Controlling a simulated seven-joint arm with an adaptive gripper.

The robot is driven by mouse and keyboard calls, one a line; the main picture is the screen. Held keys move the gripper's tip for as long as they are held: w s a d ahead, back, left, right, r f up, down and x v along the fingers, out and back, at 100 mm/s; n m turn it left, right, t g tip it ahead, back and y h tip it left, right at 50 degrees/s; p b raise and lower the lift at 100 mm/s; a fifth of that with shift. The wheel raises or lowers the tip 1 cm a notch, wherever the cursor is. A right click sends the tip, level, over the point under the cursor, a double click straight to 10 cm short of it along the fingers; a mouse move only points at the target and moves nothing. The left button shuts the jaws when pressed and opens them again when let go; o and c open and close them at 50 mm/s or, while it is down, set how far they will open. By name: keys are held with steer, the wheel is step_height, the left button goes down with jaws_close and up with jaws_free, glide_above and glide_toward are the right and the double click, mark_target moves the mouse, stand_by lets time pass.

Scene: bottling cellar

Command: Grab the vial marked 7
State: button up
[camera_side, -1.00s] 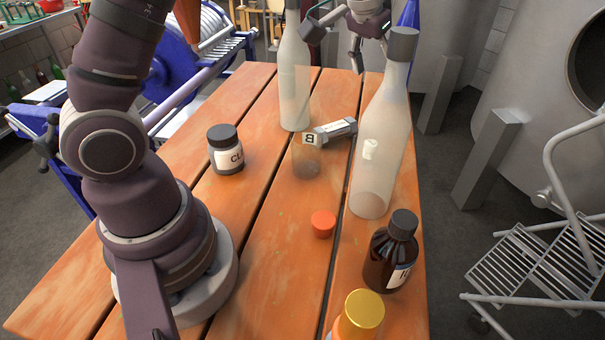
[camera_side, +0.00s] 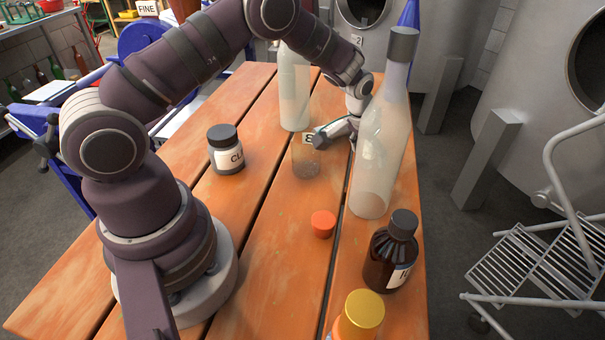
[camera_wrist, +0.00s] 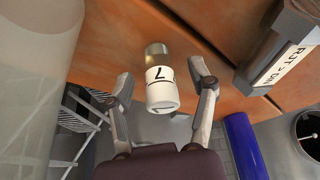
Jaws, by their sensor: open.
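The vial marked 7 (camera_wrist: 161,90) is small, with a clear end showing a dark tint and a white band bearing a black 7. In the wrist view it lies between the two spread fingers of my gripper (camera_wrist: 166,80), with a gap on each side. My gripper is open and holds nothing. In the side view my gripper (camera_side: 340,130) is low over the far right part of the table, beside the tall frosted bottle (camera_side: 378,150). I cannot make out the vial there; the bottle and my gripper cover that area.
Another tall bottle (camera_side: 293,90) stands behind. A grey labelled block (camera_wrist: 275,55) is right of the vial. A dark-lidded jar (camera_side: 226,152), orange cap (camera_side: 323,224), brown bottle (camera_side: 391,255) and gold-lidded jar (camera_side: 358,318) stand elsewhere.

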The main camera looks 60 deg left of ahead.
steer(key=shift+f, duration=0.25)
jaws_close()
steer(key=shift+r, duration=0.15)
